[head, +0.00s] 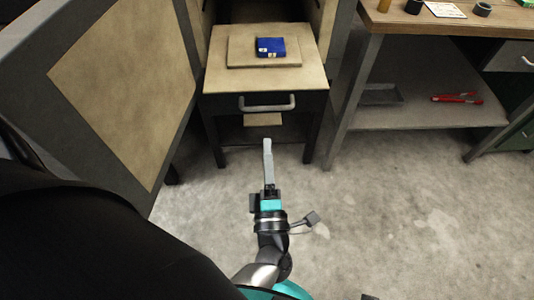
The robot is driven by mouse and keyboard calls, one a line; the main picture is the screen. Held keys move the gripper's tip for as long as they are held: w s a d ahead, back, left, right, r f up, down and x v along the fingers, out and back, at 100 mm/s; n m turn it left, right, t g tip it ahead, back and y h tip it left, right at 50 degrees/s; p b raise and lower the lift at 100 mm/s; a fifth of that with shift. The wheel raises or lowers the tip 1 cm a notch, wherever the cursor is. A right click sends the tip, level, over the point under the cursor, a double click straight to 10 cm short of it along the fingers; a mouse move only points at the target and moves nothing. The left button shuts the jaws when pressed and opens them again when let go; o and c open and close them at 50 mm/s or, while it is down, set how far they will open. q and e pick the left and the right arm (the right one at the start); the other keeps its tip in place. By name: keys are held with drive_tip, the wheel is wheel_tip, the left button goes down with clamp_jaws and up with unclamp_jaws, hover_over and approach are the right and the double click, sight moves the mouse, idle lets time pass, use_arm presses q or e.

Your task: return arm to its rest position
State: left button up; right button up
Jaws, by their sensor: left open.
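My left gripper (267,147) is in the middle of the head view, with its fingers pointing away from me towards the small table (220,85). I see its fingers nearly edge-on; they are open and nothing shows between them. In the picture the fingertips lie below the drawer handle (267,107), apart from it. My left arm (272,250) reaches up from the bottom edge. My right gripper is not in view.
A blue box (271,47) sits on a board (235,52) on the small table. An open cabinet door (125,85) stands at left. A workbench (455,18) with a lower shelf (425,115) holding a red tool (457,98) is at right.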

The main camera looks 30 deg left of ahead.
use_arm(q)
drive_tip(key=s+d+f+m+g+h+p, duration=0.25)
drive_tip(key=f+m+h, duration=0.35)
drive_tip(key=f+m, duration=0.35)
drive_tip(key=s+d+f+m+g+h+p, duration=0.1)
drive_tip(key=d+f+m+g+h, duration=0.15)
drive_tip(key=f+m+h, duration=0.5)
drive_tip(key=s+a+f+m+g+y+p, duration=0.1)
drive_tip(key=s+a+f+m+g, duration=0.3)
drive_tip(key=s+f, duration=0.4)
drive_tip(key=s+a+f+m+g+y+p, duration=0.1)
drive_tip(key=s+a+f+m+g+y, duration=0.1)
drive_tip(key=s+a+f+m+g, duration=0.3)
drive_tip(key=s+a+f+g, duration=0.1)
drive_tip(key=s+a+f, duration=0.2)
drive_tip(key=s, duration=0.3)
drive_tip(key=shift+s+f+y+p, duration=0.25)
drive_tip(key=shift+s+y+p, duration=0.05)
drive_tip(key=shift+s+y, duration=0.1)
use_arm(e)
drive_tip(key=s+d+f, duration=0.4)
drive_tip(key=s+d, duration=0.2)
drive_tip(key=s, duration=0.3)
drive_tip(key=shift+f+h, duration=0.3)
